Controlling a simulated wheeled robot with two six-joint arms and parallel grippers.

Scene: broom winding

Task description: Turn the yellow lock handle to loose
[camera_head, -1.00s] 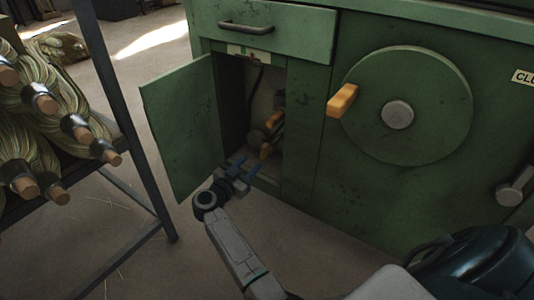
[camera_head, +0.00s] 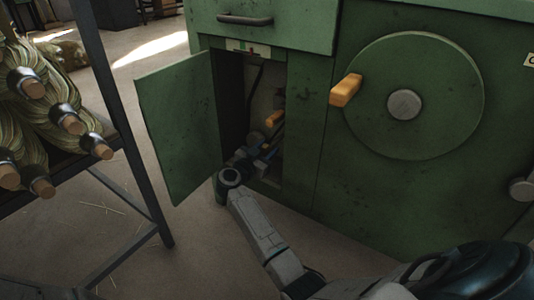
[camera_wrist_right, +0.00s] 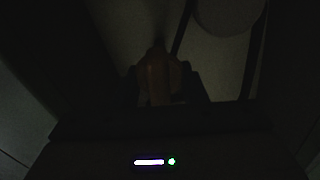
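Inside the open compartment of the green machine (camera_head: 400,200), an orange-yellow handle (camera_head: 273,118) shows in the head view. My right gripper (camera_head: 266,150) reaches into the compartment just below it, beside mechanism parts. A lower yellow handle seen there earlier is hidden around my gripper. In the dark right wrist view, an orange-brown handle (camera_wrist_right: 157,75) stands between the dark fingers of my right gripper. The picture is too dark to tell whether the fingers touch it. My left gripper is not in view.
The green compartment door (camera_head: 180,130) stands open to the left of my right arm. A large wheel (camera_head: 430,120) with an orange crank grip (camera_head: 346,90) is on the right. A rack (camera_head: 110,120) with broom bundles stands at the left.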

